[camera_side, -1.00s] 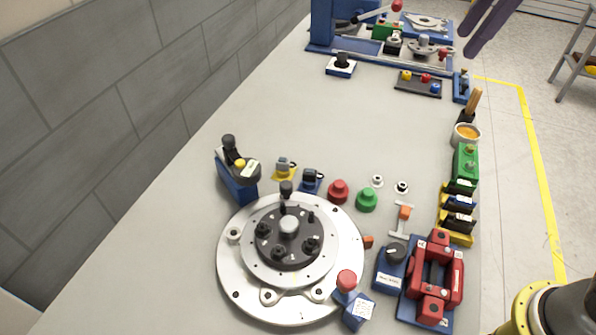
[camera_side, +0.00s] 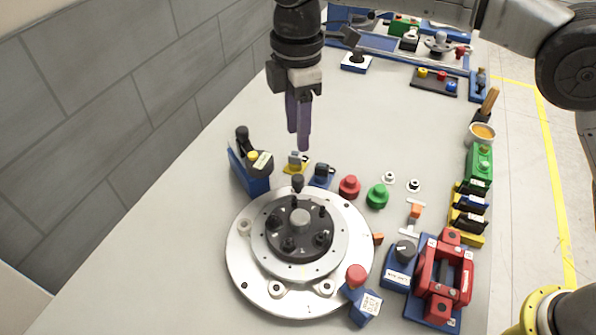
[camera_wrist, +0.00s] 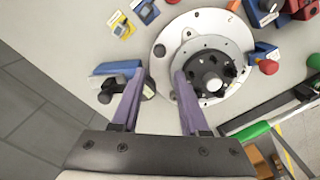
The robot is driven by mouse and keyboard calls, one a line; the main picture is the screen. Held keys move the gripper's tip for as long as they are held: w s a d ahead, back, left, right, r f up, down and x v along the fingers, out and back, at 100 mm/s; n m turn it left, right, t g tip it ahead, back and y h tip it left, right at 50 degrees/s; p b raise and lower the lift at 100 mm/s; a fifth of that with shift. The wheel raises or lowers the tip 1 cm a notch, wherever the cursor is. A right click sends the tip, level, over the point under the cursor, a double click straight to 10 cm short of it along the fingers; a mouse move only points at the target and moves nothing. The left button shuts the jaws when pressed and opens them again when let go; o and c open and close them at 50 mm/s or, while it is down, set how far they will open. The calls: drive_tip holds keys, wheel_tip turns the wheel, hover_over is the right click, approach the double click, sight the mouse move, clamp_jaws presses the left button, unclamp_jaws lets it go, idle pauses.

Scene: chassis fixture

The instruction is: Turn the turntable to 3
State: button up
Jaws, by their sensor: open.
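The turntable is a round silver disc (camera_side: 245,268) with a black hub and several black knobs around a silver centre. One upright black knob (camera_side: 298,182) stands at its back edge in the side view. My gripper (camera_side: 301,140) points down above the table just behind the turntable, fingers apart and empty. In the wrist view my gripper (camera_wrist: 155,85) has its purple fingers spread. I cannot read any turntable numbers.
A blue block with a black lever (camera_side: 252,172) stands left behind the turntable. Small yellow (camera_side: 296,163) and blue switches sit behind it, with red (camera_side: 349,187) and green buttons to the right. A red clamp fixture (camera_side: 443,272) stands at the right.

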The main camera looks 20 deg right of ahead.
sight(298, 178)
wheel_tip(298, 178, down, 11)
drive_tip(key=shift+f, duration=0.2)
idle(0.3)
clamp_jaws()
drive_tip(key=shift+r, duration=0.1)
idle(1.2)
